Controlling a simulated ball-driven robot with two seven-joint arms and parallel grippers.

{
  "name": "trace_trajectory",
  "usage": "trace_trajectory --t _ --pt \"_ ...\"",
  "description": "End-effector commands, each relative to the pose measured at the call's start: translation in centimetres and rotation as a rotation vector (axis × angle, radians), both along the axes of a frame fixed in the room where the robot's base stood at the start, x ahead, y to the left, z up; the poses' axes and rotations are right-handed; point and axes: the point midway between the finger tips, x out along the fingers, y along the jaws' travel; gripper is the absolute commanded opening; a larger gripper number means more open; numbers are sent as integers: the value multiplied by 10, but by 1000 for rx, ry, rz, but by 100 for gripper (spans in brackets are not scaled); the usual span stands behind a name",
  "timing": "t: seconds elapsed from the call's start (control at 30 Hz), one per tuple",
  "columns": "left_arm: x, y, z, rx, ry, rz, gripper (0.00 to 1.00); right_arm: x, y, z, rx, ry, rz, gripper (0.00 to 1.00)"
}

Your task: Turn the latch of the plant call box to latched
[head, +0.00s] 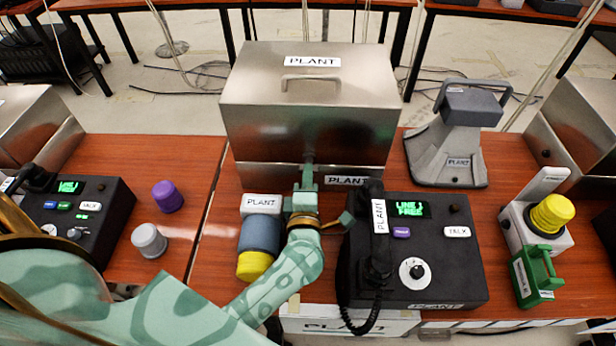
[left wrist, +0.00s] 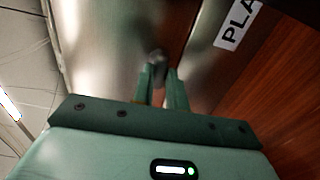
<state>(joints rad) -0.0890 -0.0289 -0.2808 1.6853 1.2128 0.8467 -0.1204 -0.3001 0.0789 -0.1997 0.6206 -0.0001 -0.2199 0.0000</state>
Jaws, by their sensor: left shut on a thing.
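The plant call box (head: 255,115) is a brushed metal box with a handle on its lid and a PLANT label; its lid looks closed. My left gripper (head: 308,168) reaches its front face at the seam between lid and base. In the left wrist view, the fingers (left wrist: 160,82) are shut on a small grey latch (left wrist: 156,58) on the metal front. The fingers partly hide the latch, and I cannot tell its exact angle. My right gripper is not in view.
A black plant phone (head: 450,270) with its handset on stands right of my left arm. A grey cradle (head: 455,145) stands at the right. Purple (head: 167,196) and grey (head: 149,240) knobs stand left.

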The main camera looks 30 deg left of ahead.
Motion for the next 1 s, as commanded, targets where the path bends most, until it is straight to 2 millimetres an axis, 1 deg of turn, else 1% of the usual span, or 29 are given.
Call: trace_trajectory --t 0.17,0.37,0.67,1.0 --pt "0 0 -1 -49 -22 0 0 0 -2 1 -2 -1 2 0" --pt "0 0 -1 -169 -80 0 0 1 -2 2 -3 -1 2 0" --pt "-1 0 -2 -420 -200 0 0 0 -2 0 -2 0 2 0" --pt "-1 0 -3 -711 -339 0 0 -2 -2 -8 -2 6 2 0"
